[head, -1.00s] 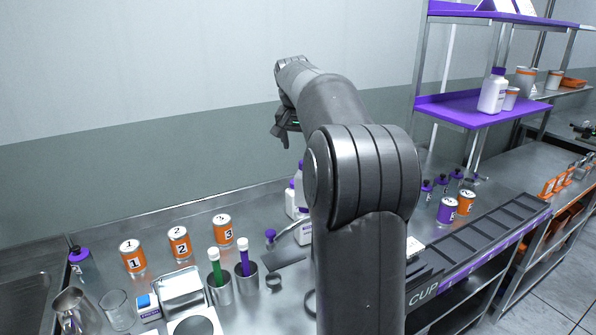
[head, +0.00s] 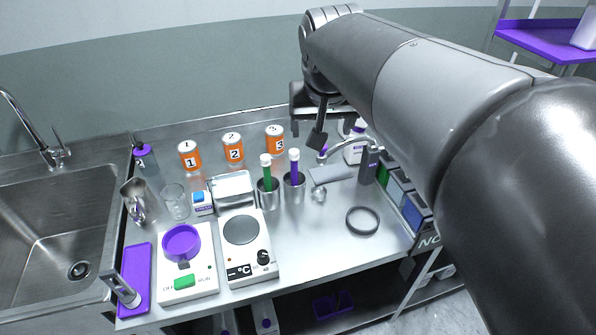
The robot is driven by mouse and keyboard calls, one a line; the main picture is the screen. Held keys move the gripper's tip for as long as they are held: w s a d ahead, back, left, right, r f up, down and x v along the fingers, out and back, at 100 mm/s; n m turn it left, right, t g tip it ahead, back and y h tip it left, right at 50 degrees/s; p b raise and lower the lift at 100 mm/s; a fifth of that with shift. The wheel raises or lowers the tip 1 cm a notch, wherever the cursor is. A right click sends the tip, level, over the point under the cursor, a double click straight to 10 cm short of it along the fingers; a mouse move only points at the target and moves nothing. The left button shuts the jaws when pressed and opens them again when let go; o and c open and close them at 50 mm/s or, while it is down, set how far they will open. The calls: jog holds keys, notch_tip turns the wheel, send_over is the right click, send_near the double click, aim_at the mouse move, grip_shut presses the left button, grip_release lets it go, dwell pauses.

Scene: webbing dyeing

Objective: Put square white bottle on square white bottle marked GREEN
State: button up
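A white bottle (head: 354,151) with purple on it stands at the back right of the steel table, partly hidden behind my arm. Another white bottle (head: 586,30) stands on the purple shelf, cut off by the right edge. Two white containers, a left one (head: 226,323) and a right one (head: 265,316), show partly below the table's front edge. I cannot read GREEN on any of them. My gripper (head: 306,131) hangs above the back of the table, left of the bottle there. Its fingers are apart, with nothing visible between them.
Orange cans numbered 1 (head: 190,156), 2 (head: 233,148) and 3 (head: 275,139) line the back. Metal cups with a green tube (head: 266,175) and a purple tube (head: 294,168) stand in front. The front right table is fairly clear.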

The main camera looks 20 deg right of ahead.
jog(key=s+a+f+n+y, duration=0.1)
jog(key=s+a+f, duration=0.3)
jog(key=s+f, duration=0.5)
jog(key=s+n, duration=0.1)
jog(key=s, duration=0.2)
jog(key=shift+s+a+n+t+y, duration=0.15)
jog(key=shift+a+n+t+y, duration=0.15)
jog(key=shift+a+n, duration=0.1)
jog(key=shift+r, duration=0.1)
dwell(0.3)
